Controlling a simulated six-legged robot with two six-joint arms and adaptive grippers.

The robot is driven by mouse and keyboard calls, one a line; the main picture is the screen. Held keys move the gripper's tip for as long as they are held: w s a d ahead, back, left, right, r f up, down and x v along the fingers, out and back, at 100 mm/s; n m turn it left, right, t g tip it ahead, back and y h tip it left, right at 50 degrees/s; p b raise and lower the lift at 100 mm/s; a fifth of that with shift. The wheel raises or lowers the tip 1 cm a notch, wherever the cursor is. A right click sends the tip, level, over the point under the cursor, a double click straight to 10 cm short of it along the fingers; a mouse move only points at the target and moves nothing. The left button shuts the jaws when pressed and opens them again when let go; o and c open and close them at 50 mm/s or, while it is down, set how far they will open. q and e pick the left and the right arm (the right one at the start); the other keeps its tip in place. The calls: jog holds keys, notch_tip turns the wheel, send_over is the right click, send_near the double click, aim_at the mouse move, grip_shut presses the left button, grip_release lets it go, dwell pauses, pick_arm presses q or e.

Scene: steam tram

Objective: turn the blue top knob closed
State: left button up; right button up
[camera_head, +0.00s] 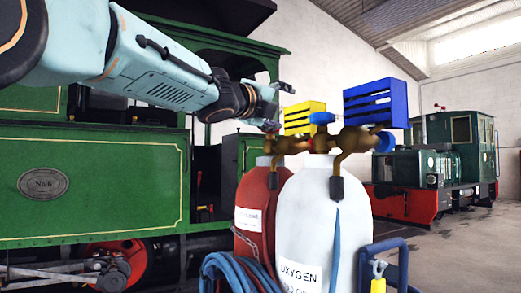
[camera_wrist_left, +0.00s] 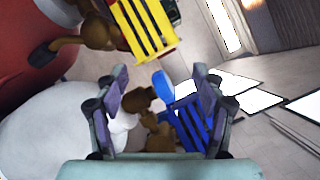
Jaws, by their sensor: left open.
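The blue top knob (camera_head: 322,118) sits on the brass valve (camera_head: 357,139) atop the white oxygen cylinder (camera_head: 305,210). My left gripper (camera_head: 278,107) is open and empty, a little left of and about level with the knob in the head view. In the left wrist view, the blue knob (camera_wrist_left: 163,87) appears between the spread fingers of the left gripper (camera_wrist_left: 160,80), with no visible contact. A second blue knob (camera_head: 385,141) is on the right side of the brass valve. My right gripper is in neither view.
A blue slatted guard (camera_head: 376,103) stands right of the knob, and a yellow one (camera_head: 304,117) close behind. The red cylinder (camera_head: 252,205) stands beside the white one. Blue hoses (camera_head: 225,268) hang in front.

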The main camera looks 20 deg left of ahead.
pick_arm(q)
jog(key=a+f+n+g+y+p, duration=0.1)
jog(key=f+n, duration=0.3)
jog(key=n, duration=1.2)
jog(key=w+a+f+n+g+y, duration=0.1)
jog(key=f+n, duration=0.4)
jog(key=n, duration=1.1)
jog(key=a+g+y, duration=0.1)
jog(key=a, duration=0.1)
jog(key=shift+a+f+g+p, duration=0.3)
jog(key=shift+a+g+p, duration=0.05)
jog(key=shift+g, duration=0.05)
